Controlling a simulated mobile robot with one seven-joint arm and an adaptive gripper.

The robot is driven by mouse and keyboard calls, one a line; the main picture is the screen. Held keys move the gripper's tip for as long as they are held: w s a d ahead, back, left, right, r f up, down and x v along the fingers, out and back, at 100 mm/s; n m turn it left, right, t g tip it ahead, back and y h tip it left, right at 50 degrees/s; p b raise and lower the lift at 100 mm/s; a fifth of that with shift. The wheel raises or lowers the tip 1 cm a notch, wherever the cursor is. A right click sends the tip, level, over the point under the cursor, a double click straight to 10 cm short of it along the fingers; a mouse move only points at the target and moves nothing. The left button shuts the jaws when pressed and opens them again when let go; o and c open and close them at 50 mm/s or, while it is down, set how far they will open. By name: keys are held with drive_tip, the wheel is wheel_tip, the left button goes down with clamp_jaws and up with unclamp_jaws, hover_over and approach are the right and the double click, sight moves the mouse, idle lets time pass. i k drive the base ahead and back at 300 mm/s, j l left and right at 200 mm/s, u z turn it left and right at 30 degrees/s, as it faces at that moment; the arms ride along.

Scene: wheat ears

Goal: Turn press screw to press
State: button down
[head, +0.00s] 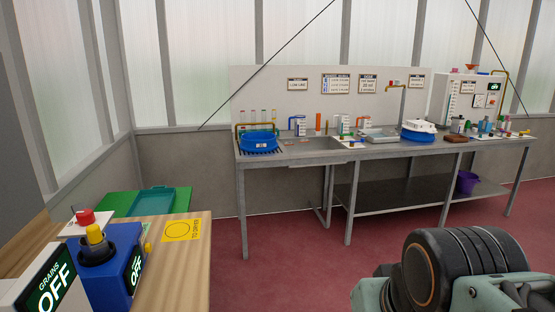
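I cannot make out a press screw for certain in the head view; the fittings on the far bench are too small to tell. The long grey workbench (300,160) stands along the far wall. A blue basin (259,141) sits at its left end, and a white item on a blue round base (418,131) stands right of the middle. Part of my own arm, dark and ridged with pale green parts, fills the lower right corner. My gripper's fingers do not show, so its state is hidden.
A green tray (153,202) lies behind. A purple bucket (467,182) sits under the bench. Red floor (290,265) is clear between.

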sight(86, 217)
drive_tip(key=u, duration=1.55)
drive_tip(key=i+l+u, duration=0.15)
drive_tip(key=u, duration=0.45)
drive_tip(key=i+l+u, duration=0.25)
drive_tip(key=l+u, duration=0.2)
drive_tip(key=l, duration=0.2)
drive_tip(key=i+l+u, duration=0.1)
drive_tip(key=l, duration=0.3)
drive_tip(key=i+l+u, duration=0.1)
drive_tip(key=l, duration=0.25)
drive_tip(key=i+l, duration=0.1)
drive_tip(key=l, duration=0.3)
drive_tip(key=i+l, duration=0.1)
drive_tip(key=l, duration=0.25)
drive_tip(key=i+l, duration=0.1)
drive_tip(key=l, duration=0.3)
drive_tip(key=i+l+u, duration=0.1)
drive_tip(key=l, duration=0.3)
